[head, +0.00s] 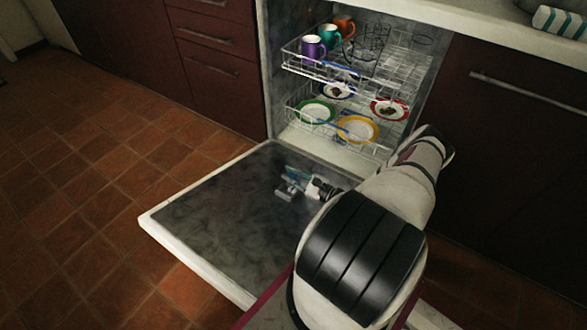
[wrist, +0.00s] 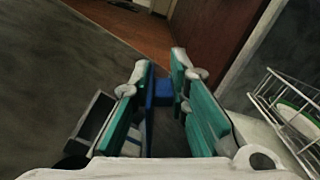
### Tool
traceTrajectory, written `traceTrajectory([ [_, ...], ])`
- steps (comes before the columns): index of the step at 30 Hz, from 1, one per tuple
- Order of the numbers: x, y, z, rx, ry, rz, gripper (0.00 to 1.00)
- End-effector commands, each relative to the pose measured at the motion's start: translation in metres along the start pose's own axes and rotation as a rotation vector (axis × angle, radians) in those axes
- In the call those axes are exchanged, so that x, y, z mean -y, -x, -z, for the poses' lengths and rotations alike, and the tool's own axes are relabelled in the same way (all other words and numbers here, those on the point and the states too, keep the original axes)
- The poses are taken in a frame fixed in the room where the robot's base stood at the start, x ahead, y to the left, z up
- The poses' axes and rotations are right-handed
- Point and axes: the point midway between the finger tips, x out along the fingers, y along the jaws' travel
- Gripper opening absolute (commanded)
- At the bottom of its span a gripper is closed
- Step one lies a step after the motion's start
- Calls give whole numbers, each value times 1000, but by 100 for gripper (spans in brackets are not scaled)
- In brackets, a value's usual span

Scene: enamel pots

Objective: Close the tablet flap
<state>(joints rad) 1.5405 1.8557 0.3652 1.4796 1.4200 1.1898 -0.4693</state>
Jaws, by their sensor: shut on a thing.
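My gripper (head: 293,179) is over the inner face of the lowered dishwasher door (head: 215,215). In the wrist view its teal fingers (wrist: 163,88) stand a little apart, with a blue piece (wrist: 149,100) between them, which looks like the tablet flap. The gripper is shut on it. The grey tablet dispenser (wrist: 92,122) is beside the left finger, with a dark opening facing up. The dispenser also shows as a small grey shape in the head view (head: 285,192). The flap's hinge and its exact angle are hidden by the fingers.
The dishwasher's upper rack (head: 320,68) holds purple, teal and orange mugs. The lower rack (head: 300,102) holds several rimmed plates and stands close behind the gripper. The lower rack's wires show at right in the wrist view (wrist: 265,92). The tiled floor (head: 100,170) to the left is clear.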

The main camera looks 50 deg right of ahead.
Motion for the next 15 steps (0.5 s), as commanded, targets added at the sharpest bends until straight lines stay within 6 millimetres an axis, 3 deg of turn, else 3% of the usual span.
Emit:
traceTrajectory([
  [15,-26,2,2,-6,415,1,0],
])
